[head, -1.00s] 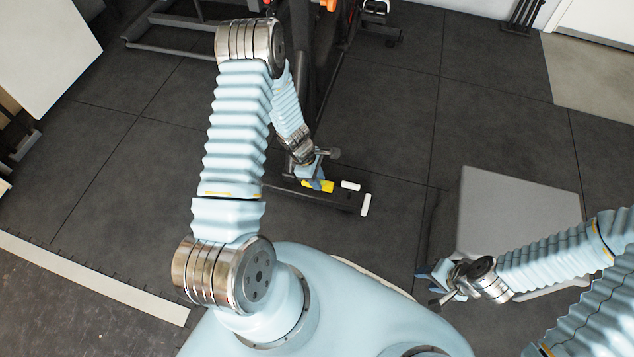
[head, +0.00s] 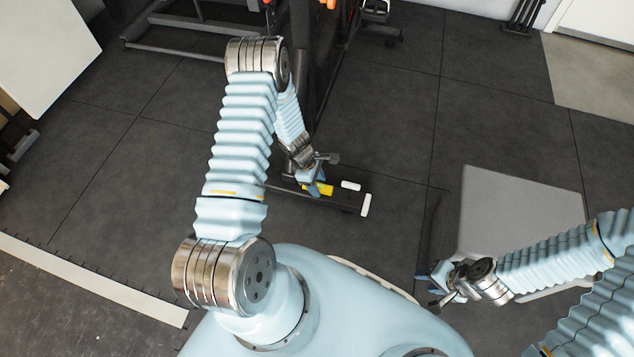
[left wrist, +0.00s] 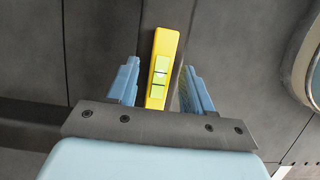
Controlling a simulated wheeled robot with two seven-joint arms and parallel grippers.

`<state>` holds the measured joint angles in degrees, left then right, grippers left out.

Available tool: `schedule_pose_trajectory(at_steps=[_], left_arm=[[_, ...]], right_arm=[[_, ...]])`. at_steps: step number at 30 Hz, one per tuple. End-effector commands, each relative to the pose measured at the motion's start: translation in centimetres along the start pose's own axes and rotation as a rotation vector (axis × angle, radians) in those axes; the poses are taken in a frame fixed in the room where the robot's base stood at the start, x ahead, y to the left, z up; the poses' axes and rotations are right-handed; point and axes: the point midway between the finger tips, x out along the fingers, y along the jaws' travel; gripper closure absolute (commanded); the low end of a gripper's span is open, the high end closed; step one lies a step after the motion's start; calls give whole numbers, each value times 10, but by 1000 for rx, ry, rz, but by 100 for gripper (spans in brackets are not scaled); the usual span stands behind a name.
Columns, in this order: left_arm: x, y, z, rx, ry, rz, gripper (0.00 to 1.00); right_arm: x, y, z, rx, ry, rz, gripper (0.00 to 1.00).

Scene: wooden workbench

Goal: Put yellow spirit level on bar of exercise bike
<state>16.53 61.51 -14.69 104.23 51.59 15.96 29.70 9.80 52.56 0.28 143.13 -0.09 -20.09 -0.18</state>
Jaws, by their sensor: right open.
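The yellow spirit level (head: 322,189) lies at the dark bar (head: 335,201) of the exercise bike, low near the floor; I cannot tell how firmly it rests there. In the left wrist view the level (left wrist: 163,58), with its green vial windows, lies lengthwise between my left fingers. My left gripper (head: 314,186) is at the level in the head view, partly covering it. Its fingers also show in the left wrist view (left wrist: 160,88), spread apart with a gap on both sides of the level. My right gripper (head: 432,288) is open and empty beside the grey box.
A grey box-like block (head: 520,212) stands at the right. White end pieces (head: 365,204) sit at the bar's near end. The bike's dark frame rises behind my left arm. A white panel (head: 45,45) is at the upper left. Dark floor between is clear.

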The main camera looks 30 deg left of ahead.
Motion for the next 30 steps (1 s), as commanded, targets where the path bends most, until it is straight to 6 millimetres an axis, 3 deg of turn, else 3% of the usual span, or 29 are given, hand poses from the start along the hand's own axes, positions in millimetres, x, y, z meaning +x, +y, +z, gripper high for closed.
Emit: schedule_pose_trajectory(at_steps=[10,24,28,30], left_arm=[[-8,0,1,0,1,1,50],[-105,1,2,1,0,2,50],[-118,-1,1,4,1,-1,50],[-115,-11,5,61,14,-20,50]], right_arm=[[-4,-1,0,0,1,1,57],[-24,-6,-2,1,6,5,57],[-26,-7,-2,2,7,6,57],[-26,-7,-2,2,8,6,57]])
